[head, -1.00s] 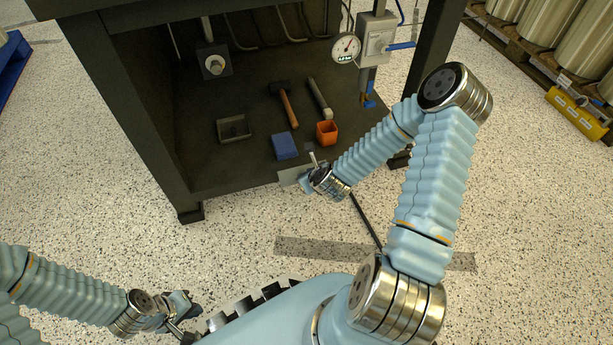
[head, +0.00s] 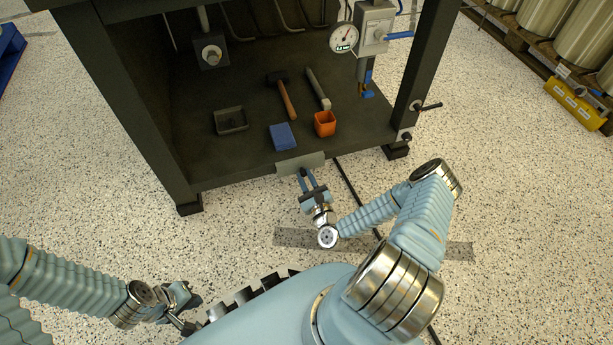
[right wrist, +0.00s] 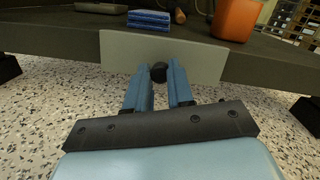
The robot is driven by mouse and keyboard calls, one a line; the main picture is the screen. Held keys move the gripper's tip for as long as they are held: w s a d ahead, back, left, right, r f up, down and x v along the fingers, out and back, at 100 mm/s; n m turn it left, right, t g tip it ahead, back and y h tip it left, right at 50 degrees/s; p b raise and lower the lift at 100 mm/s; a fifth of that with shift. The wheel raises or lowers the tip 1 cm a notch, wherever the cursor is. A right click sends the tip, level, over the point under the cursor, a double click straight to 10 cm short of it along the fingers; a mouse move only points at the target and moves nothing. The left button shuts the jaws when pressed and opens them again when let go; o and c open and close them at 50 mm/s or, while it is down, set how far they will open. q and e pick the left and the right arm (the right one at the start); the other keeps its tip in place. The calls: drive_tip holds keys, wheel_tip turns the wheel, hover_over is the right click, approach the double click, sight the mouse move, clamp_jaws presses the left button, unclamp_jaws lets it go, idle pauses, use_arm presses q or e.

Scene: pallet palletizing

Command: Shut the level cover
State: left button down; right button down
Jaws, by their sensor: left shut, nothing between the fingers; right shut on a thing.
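The cover is a grey plate (head: 292,164) on the front edge of the dark shelf, upright and close against that edge. In the right wrist view the plate (right wrist: 205,58) faces me, with a small dark knob (right wrist: 159,72) at its lower middle. My right gripper (head: 304,174) is in front of the plate, its two blue fingers shut on the knob. Whatever lies behind the plate is hidden. My left gripper (head: 187,312) is shut and empty, low at the left, well away from the cover.
On the shelf (head: 235,165) are a grey tray (head: 231,120), a blue block (head: 283,136), an orange cup (head: 325,123), a hammer (head: 286,97) and another grey tool (head: 318,90). A pressure gauge (head: 343,38) hangs at the back right. The floor in front is open.

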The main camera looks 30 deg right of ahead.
drive_tip(key=shift+w+d+f+t, duration=0.1)
drive_tip(key=shift+w+f+t, duration=0.15)
drive_tip(key=shift+f+t, duration=0.4)
drive_tip(key=c, duration=1)
unclamp_jaws()
drive_tip(key=shift+r, duration=0.2)
drive_tip(key=v, duration=0.7)
drive_tip(key=shift+s+f+p, duration=0.1)
drive_tip(key=shift+s+p, duration=0.15)
drive_tip(key=shift+p, duration=0.05)
